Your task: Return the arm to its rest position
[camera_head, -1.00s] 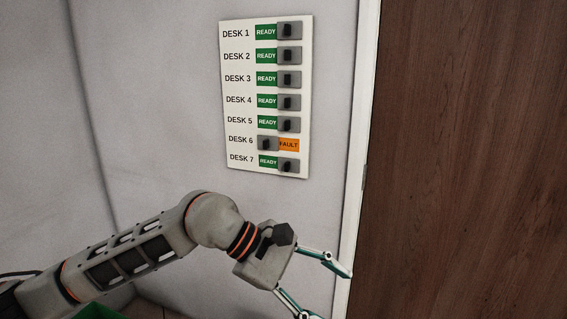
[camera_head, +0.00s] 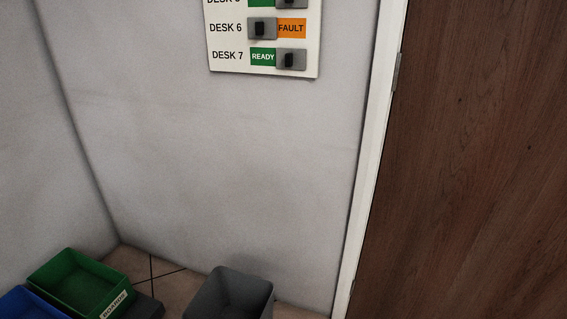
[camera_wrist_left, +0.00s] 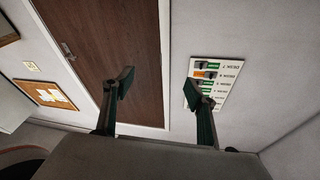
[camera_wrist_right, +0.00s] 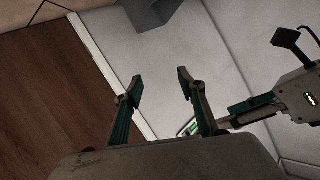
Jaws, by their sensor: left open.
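My left gripper (camera_wrist_left: 157,89) shows in the left wrist view with its two dark green fingers spread apart and nothing between them. The desk status board (camera_wrist_left: 212,84) and the door (camera_wrist_left: 110,55) lie beyond it, apart from the fingers. My right gripper (camera_wrist_right: 160,85) is open and empty in the right wrist view. Part of my other arm, with its gripper body, shows at the right of that view. Neither gripper shows in the head view. There the lower end of the board (camera_head: 235,62) shows DESK 6 at FAULT, orange, and DESK 7 at READY, green.
A green bin (camera_head: 82,282), part of a blue bin (camera_head: 25,303) and a grey bin (camera_head: 229,297) stand on the floor by the wall. The brown door (camera_head: 475,160) is at the right. A cork board (camera_wrist_left: 47,94) shows in the left wrist view.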

